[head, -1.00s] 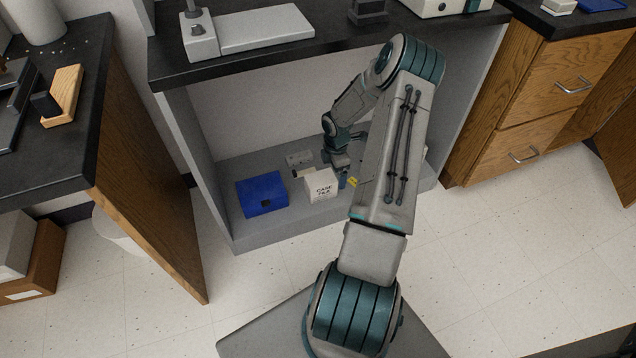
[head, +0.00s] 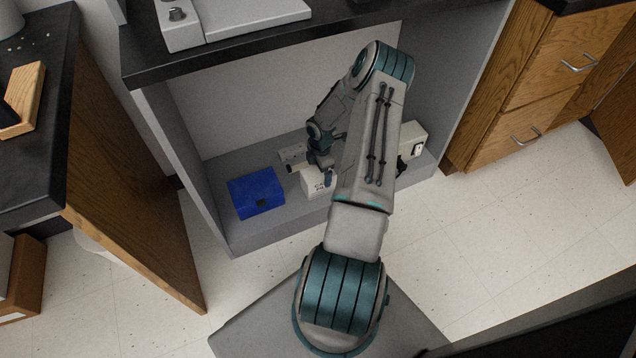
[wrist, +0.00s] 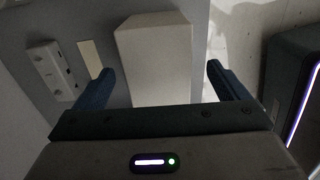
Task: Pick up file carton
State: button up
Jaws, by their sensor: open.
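In the wrist view the carton (wrist: 155,60) is a plain pale box lying between my two blue fingers. My gripper (wrist: 160,72) is open, with one finger to each side of it; I cannot tell whether the fingers reach down past its top. In the head view my gripper (head: 323,170) is right at the carton, partly hidden by my arm.
A blue box (head: 256,193) sits left of the carton. A white power strip (head: 292,154) lies behind it, and a white box (head: 412,138) stands to the right. The dark countertop (head: 260,45) overhangs the bay. A wooden cabinet side (head: 130,215) stands at left.

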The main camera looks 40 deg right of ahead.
aim_at(318, 172)
jog(key=f+b, duration=0.2)
jog(key=f, duration=0.1)
jog(key=f+b, duration=0.1)
jog(key=f, duration=0.1)
jog(key=shift+w+a+f, duration=0.2)
jog(key=shift+w+a, duration=0.05)
jog(key=shift+a, duration=0.05)
jog(key=shift+r, duration=0.1)
jog(key=c, duration=1.3)
jog(key=shift+o, duration=0.2)
jog(key=shift+r, duration=0.15)
jog(key=shift+r+p, duration=0.55)
jog(key=shift+r, duration=0.1)
notch_tip(318, 172, up, 3)
jog(key=shift+f+p, duration=0.15)
jog(key=shift+p, duration=0.6)
jog(key=s+d+r+p, duration=0.2)
jog(key=d+r+p, duration=0.2)
jog(key=d, duration=0.7)
notch_tip(318, 172, up, 3)
jog(key=shift+s+d+f, duration=0.15)
jog(key=shift+s+d, duration=0.05)
jog(key=shift+s, duration=0.15)
